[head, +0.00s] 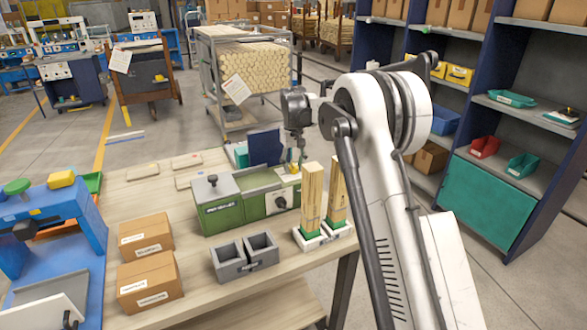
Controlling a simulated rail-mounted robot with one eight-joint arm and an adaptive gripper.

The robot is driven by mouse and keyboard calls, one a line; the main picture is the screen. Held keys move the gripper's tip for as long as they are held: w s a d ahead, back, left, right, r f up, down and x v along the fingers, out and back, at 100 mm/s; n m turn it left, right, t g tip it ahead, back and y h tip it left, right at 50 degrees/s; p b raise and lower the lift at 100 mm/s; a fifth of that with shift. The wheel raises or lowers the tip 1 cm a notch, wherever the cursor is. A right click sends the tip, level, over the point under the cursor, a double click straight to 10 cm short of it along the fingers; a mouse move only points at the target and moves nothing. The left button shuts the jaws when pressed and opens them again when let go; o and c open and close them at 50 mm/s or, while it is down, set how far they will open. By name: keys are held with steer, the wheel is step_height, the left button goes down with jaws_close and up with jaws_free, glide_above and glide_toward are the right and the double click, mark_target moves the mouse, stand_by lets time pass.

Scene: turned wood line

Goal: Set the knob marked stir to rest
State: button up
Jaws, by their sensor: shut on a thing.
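A green bench machine (232,205) stands on the wooden workbench. Its right end has a pale panel with a dark round knob (281,202) on the front. The lettering is too small to read, so I cannot tell which control is marked stir or where it points. My gripper (297,166) reaches down from above at the machine's right end, behind and above the dark front knob. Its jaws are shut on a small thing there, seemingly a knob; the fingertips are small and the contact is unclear.
Two upright wood blocks (312,195) stand in a white holder just right of the machine, close to my arm. A grey two-part bin (230,262) and cardboard boxes (150,280) stand in front. A dark blue panel (265,146) rises behind the machine.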

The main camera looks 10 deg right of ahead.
steer(key=n+b, duration=0.1)
steer(key=n, duration=0.4)
steer(key=shift+n, duration=0.3)
steer(key=n, duration=0.5)
steer(key=n+b, duration=0.1)
steer(key=n, duration=0.4)
steer(key=shift+n, duration=0.4)
steer(key=shift+w+n, duration=0.1)
steer(key=shift+n, duration=2.2)
steer(key=o, duration=1.1)
step_height(320, 180, up, 12)
steer(key=shift+r, duration=0.1)
